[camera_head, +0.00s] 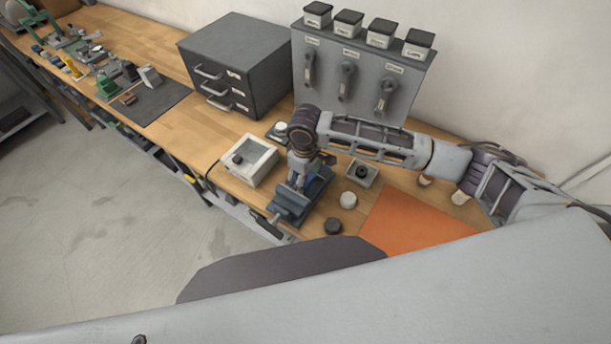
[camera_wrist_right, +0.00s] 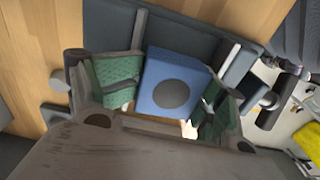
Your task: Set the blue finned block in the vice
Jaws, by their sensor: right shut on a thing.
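The blue finned block (camera_wrist_right: 172,84) shows in the right wrist view as a blue square face with a dark round spot. My right gripper (camera_wrist_right: 165,92) is shut on it, with green pads on either side. In the head view my right gripper (camera_head: 299,172) points down over the blue-grey vice (camera_head: 288,207) on the bench. In the wrist view the vice (camera_wrist_right: 187,36) lies behind the block. I cannot tell whether the block is between the jaws or just above them; its fins are not clearly seen. My left gripper is not in view.
A pale box with a glass lid (camera_head: 262,171) stands left of the vice. A small tray (camera_head: 361,172), a white cap (camera_head: 348,200) and a dark cap (camera_head: 333,226) are to its right. An orange mat (camera_head: 410,222) lies further right. Grey drawers (camera_head: 235,65) stand behind.

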